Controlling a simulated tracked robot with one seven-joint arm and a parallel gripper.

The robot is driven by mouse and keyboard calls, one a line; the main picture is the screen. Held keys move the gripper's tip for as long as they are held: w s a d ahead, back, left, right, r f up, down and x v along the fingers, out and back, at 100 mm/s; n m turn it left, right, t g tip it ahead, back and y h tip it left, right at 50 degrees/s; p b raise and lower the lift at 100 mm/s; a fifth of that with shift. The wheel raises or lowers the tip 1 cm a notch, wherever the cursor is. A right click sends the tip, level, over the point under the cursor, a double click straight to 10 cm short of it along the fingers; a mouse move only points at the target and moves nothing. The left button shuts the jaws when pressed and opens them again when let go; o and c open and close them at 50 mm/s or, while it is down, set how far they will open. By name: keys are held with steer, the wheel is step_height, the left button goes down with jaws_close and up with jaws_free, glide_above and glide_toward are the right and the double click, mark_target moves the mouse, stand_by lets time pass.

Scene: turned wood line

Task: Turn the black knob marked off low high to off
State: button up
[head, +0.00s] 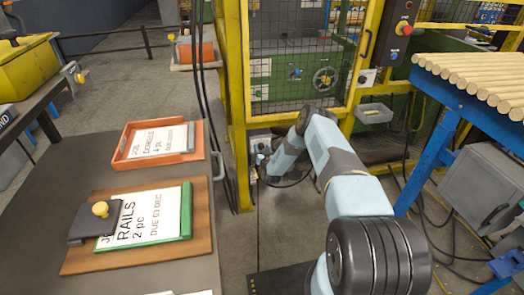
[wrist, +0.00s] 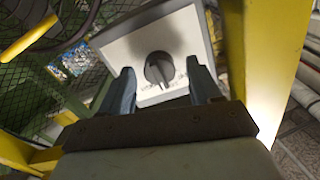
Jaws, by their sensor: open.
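In the wrist view, the black knob (wrist: 158,70) sits on the pale face of a grey box (wrist: 128,47). Its grip bar runs nearly up and down in the picture, tilted slightly. Small dark marks beside and below it are too blurred to read, so its setting cannot be told. My gripper (wrist: 160,68) is open, with one finger on each side of the knob. Gaps show between the fingers and the knob. In the head view, my gripper (head: 263,158) is small, by the box (head: 258,140) low on the yellow post; the knob is not clear there.
A yellow post (head: 236,110) and mesh guard (head: 300,50) stand close around the box. Another small knob box (head: 366,77) is on the right post.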

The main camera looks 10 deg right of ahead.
steer(key=c, duration=1)
steer(key=shift+c, duration=0.2)
steer(key=shift+n, duration=0.3)
steer(key=n, duration=0.5)
steer(key=shift+a, duration=0.15)
steer(key=shift+n, duration=1.6)
steer(key=shift+f, duration=0.1)
steer(key=o, duration=1)
steer(key=shift+o, duration=0.2)
